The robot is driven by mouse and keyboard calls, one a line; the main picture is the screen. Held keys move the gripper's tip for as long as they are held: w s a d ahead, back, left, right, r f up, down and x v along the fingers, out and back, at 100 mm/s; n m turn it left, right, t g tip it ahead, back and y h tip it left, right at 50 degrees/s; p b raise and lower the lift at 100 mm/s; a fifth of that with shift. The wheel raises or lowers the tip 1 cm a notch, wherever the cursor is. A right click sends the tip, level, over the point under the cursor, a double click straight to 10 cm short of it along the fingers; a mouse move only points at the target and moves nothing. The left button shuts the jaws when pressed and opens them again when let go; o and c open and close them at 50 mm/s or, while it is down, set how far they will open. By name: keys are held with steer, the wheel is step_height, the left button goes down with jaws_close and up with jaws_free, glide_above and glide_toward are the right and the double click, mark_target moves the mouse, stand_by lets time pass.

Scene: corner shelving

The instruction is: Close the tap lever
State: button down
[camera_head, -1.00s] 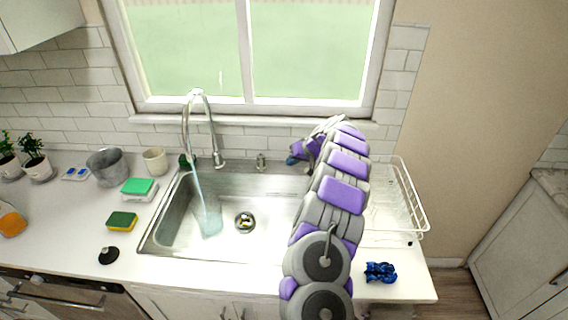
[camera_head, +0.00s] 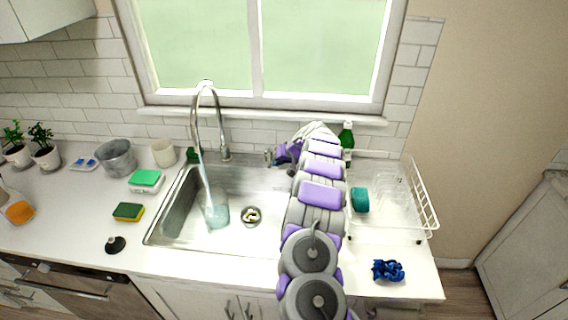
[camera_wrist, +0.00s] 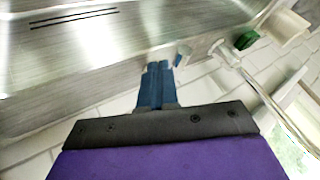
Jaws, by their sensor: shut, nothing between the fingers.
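The tap (camera_head: 226,152) is a tall curved metal spout behind the sink. Water runs from it toward a clear glass (camera_head: 216,214) in the sink's left half. A small metal fitting (camera_head: 267,155), probably the tap lever, stands right of the tap's base. My gripper (camera_head: 277,158) is just right of this fitting, partly hidden by my arm. In the wrist view my blue fingers (camera_wrist: 157,75) are shut and empty. The small fitting (camera_wrist: 182,54) is just past their tips, and the tap (camera_wrist: 224,52) is further right; I cannot tell whether the fingers touch the fitting.
The sink (camera_head: 180,238) lies below my gripper. A dish rack (camera_head: 428,200) with a teal sponge (camera_head: 360,200) and a green bottle (camera_head: 347,135) are right of my arm. A cream cup (camera_head: 163,153) and grey bucket (camera_head: 117,157) stand left. The wall and window sill are close behind.

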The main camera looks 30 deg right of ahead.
stand_by(0.4)
steer(key=shift+w+a+m+h+b, duration=0.15)
steer(key=shift+a+m+h+b, duration=0.25)
steer(key=shift+a, duration=0.6)
steer(key=shift+d+f, duration=0.1)
steer(key=shift+f, duration=0.05)
